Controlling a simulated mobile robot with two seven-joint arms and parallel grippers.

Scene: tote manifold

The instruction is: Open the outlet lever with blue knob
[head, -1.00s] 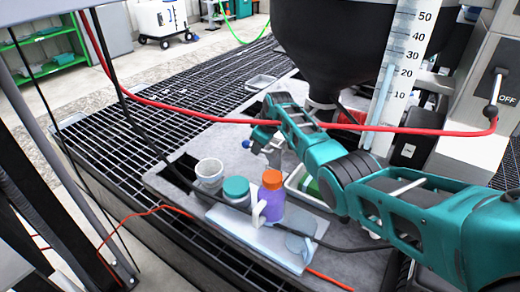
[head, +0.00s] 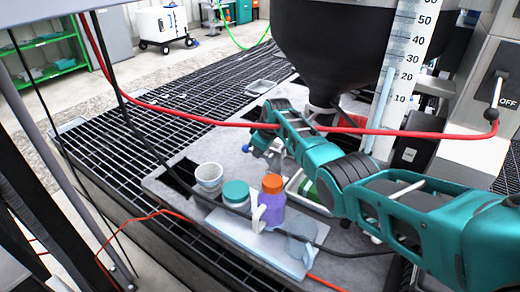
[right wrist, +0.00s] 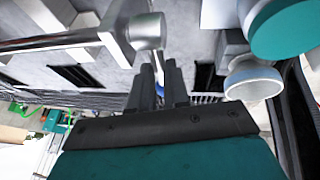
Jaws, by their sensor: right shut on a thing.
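The blue knob (head: 246,148) shows as a small blue spot at the left end of my right gripper in the head view. My right gripper (head: 260,150) is at the end of the teal arm, below the black hopper and beyond the cups. In the right wrist view, its dark fingers (right wrist: 159,76) are close together and shut at a metal lever (right wrist: 147,32) with a rounded silver end. My left gripper is out of view.
A white cup (head: 209,177), a teal-lidded jar (head: 236,190) and a purple bottle with an orange cap (head: 272,205) stand in front of the gripper. Black grating (head: 195,95) lies to the left.

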